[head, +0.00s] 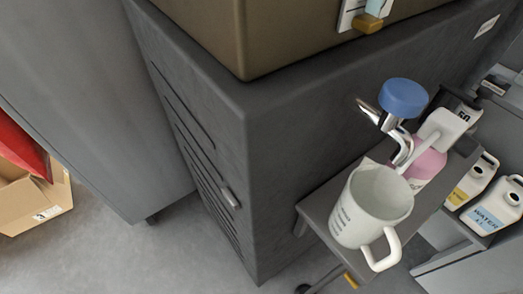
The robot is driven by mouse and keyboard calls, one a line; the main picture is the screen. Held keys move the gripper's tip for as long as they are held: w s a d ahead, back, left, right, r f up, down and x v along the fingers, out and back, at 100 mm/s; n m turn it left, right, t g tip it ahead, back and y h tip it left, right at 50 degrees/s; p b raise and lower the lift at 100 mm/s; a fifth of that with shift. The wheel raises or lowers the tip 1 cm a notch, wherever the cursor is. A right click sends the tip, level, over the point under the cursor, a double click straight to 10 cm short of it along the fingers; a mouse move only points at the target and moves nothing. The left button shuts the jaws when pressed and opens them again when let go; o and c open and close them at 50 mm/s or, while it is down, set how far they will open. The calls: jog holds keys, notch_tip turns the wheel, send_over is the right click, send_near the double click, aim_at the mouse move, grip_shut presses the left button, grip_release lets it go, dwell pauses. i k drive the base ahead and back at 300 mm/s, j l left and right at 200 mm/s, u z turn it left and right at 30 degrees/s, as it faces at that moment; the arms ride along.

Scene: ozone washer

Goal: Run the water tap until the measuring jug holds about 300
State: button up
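The measuring jug (365,212) is a whitish cup with faint marks on its side and a handle towards the lower right. It stands upright on a grey shelf (316,212) at the side of the dark machine. The water tap has a blue round knob (404,98) and a chrome spout (403,150) that curves down over the jug's far rim. I see no stream of water, and the level inside the jug is not clear. My gripper is not in the picture.
A pink bottle with a white top (428,160) stands close behind the jug. White bottles, one labelled WATER (492,207), sit on a lower rack at the right. The dark grey machine (290,150) fills the middle. A cardboard box (38,200) lies at the left. Floor between is clear.

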aim_at(401, 97)
jog(key=j+z, duration=0.5)
jog(key=j, duration=0.85)
